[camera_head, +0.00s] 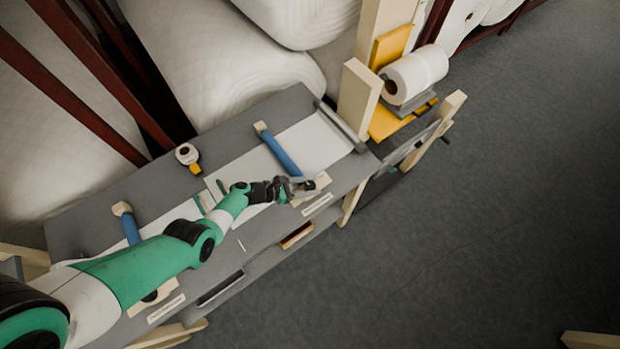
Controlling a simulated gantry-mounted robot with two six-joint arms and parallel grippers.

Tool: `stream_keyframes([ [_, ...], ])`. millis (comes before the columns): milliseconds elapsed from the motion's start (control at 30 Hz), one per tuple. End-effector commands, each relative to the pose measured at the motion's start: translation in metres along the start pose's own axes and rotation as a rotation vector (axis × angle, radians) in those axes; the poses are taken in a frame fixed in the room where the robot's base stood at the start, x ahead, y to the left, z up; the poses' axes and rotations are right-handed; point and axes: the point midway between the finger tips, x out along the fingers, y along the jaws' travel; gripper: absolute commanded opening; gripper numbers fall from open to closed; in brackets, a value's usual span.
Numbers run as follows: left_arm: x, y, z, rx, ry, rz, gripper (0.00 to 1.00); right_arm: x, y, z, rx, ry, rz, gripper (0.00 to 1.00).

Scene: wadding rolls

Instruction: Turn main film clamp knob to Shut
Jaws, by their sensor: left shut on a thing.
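My left arm comes in from the lower left and reaches across the grey workbench. My left gripper (303,185) is at the bench's front edge, shut on the dark clamp knob (309,185) that sits on a small pale wooden plate (322,181). The fingers cover much of the knob, so its pointing direction cannot be told. A white label strip (317,205) lies just in front of the plate; its text is too small to read. My right gripper is not in view.
A blue-handled bar (280,152) lies behind the gripper, and a similar one (131,228) lies to the left. A small tape roll (187,154) sits at the back. A second wooden plate (141,306) is partly behind my arm. Open floor (460,230) lies right.

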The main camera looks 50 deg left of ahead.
Motion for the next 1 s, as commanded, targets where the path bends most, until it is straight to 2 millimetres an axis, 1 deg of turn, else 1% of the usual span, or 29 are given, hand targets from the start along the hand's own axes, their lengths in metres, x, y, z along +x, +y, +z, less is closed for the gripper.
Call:
stream_keyframes([
  [33,0.0000,0.0006,0.0023,0.002,-0.004,-0.002,0.00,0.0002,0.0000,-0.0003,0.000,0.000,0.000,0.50],
  [333,0.0000,0.0002,0.0026,0.002,-0.005,-0.003,0.00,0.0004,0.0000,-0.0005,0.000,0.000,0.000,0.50],
  [367,0.0000,0.0002,0.0027,0.002,-0.005,-0.003,0.54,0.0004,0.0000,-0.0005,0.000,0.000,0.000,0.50],
  [400,0.0000,0.0001,0.0026,0.002,-0.005,-0.003,0.61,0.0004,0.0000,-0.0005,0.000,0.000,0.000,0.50],
  [500,0.0000,0.0000,0.0020,0.001,-0.004,-0.003,0.79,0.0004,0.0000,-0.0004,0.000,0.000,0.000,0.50],
  [800,-0.0004,-0.0004,0.0012,0.000,-0.001,-0.002,0.79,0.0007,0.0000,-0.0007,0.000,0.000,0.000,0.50],
  [1000,-0.0078,-0.0024,0.0092,0.003,-0.001,-0.008,0.79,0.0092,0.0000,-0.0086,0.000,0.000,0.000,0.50],
])
